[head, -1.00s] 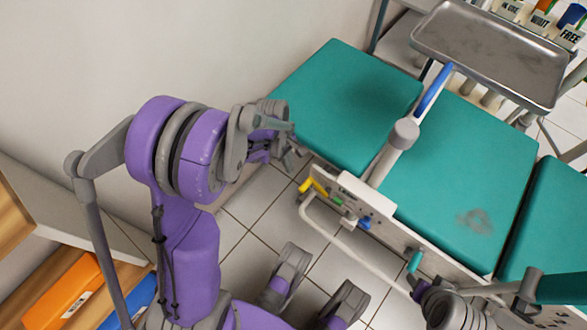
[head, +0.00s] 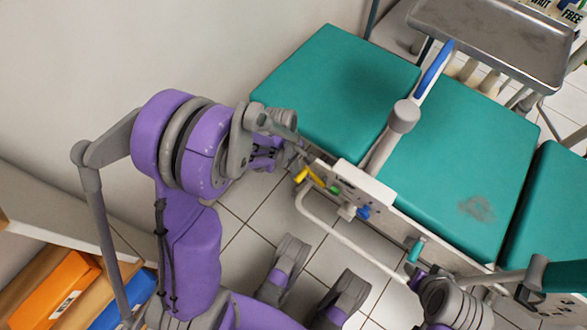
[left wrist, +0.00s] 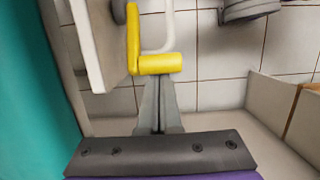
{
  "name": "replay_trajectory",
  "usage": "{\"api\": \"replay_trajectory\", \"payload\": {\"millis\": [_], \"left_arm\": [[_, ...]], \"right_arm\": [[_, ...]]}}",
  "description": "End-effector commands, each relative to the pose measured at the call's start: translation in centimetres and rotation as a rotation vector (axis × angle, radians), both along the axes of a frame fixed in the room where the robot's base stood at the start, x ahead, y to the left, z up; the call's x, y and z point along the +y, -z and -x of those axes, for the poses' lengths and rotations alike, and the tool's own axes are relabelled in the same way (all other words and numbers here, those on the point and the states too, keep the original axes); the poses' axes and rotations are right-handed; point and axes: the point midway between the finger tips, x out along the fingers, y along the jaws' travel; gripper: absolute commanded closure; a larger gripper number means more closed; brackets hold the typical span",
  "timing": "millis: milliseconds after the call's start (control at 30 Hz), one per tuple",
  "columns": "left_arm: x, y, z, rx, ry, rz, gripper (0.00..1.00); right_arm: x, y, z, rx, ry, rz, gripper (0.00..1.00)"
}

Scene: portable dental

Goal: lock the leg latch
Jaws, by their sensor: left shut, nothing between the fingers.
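A yellow L-shaped latch lever (head: 314,177) sits on the side panel of the green dental chair, at the near end of a white bracket. In the left wrist view the yellow lever (left wrist: 158,64) is straight ahead of my fingertips. My left gripper (head: 294,152) is shut and empty, close beside the lever; its fingers (left wrist: 160,103) reach to the lever's lower bar, and I cannot tell whether they touch it. My right gripper (head: 416,281) is at the lower right near a teal handle (head: 413,252); its fingers are too small to read.
A green knob (head: 334,188) and a blue knob (head: 363,212) are beside the lever. A white tube rail (head: 345,235) runs below the panel. A metal tray (head: 490,42) is at the upper right.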

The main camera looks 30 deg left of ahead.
Motion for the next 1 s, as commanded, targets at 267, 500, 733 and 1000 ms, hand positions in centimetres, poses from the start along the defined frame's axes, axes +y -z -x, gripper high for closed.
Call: {"api": "replay_trajectory", "payload": {"millis": [267, 500, 733, 1000], "left_arm": [[-0.2, -0.3, 0.0, 0.0, 0.003, -0.023, 1.0], [-1.8, -2.8, 0.2, -0.012, 0.004, -0.137, 1.0], [-2.5, -3.2, 0.2, -0.011, 0.0, -0.137, 1.0], [-2.4, -3.0, 0.1, -0.011, 0.0, -0.137, 1.0]], "right_arm": [[0.0, -0.2, 0.0, 0.0, 0.0, 0.0, 0.5], [0.0, -2.2, 0.4, -0.001, 0.0, 0.0, 0.5], [0.0, -2.3, 0.4, -0.002, 0.0, 0.0, 0.5], [0.0, -2.2, 0.4, -0.002, 0.0, 0.0, 0.5]]}}
